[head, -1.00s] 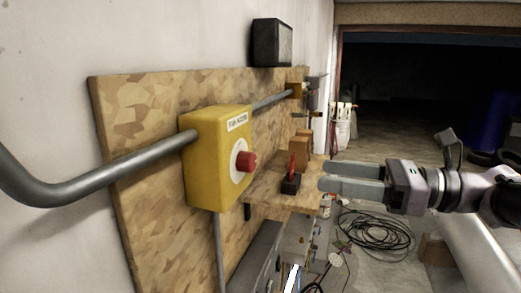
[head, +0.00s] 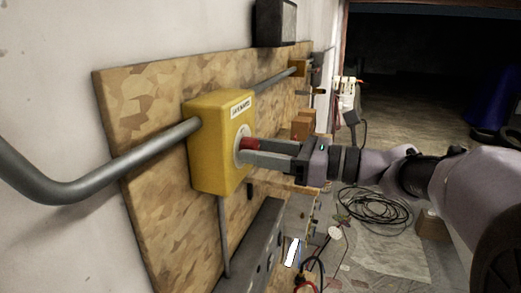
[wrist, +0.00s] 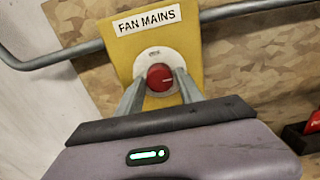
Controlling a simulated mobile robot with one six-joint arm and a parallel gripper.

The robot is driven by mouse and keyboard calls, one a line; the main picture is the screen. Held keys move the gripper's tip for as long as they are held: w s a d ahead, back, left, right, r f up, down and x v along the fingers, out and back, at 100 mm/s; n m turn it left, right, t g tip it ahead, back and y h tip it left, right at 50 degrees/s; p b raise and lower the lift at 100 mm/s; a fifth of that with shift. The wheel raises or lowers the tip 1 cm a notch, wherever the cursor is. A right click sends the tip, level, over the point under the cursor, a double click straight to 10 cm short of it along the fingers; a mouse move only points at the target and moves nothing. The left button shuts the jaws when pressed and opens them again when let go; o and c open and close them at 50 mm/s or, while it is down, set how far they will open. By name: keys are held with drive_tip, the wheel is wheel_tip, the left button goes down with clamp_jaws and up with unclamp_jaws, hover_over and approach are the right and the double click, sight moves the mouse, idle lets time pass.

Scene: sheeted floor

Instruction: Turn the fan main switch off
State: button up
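The fan main switch is a yellow box (head: 215,125) on a wooden board, with a red knob (head: 222,144) on a pale round plate. In the wrist view the box bears a "FAN MAINS" label (wrist: 149,19), and the red knob (wrist: 160,77) faces me. My gripper (head: 248,150) is at the front of the box. In the wrist view my gripper's two fingers (wrist: 160,88) are apart, one on each side of the knob. Narrow gaps seem to show beside the knob. In the head view the fingers partly hide the knob.
A grey conduit (head: 150,150) enters the box from the left and continues behind it. A dark box (head: 275,22) hangs above the board. A shelf with brown blocks (head: 303,124) lies beyond my gripper. Coiled black cable (head: 375,215) lies on the floor.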

clamp_jaws()
drive_tip(key=shift+f+b, duration=0.1)
drive_tip(key=shift+b, duration=0.25)
drive_tip(key=shift+w+r+n+b, duration=0.1)
drive_tip(key=shift+n+b, duration=4.3)
drive_tip(key=shift+b, duration=0.3)
drive_tip(key=shift+w+r+n+b, duration=0.1)
drive_tip(key=shift+n+b, duration=4.3)
drive_tip(key=shift+b, duration=0.3)
drive_tip(key=shift+n, duration=0.3)
drive_tip(key=shift+o, duration=1.8)
unclamp_jaws()
drive_tip(key=shift+d+r, duration=0.1)
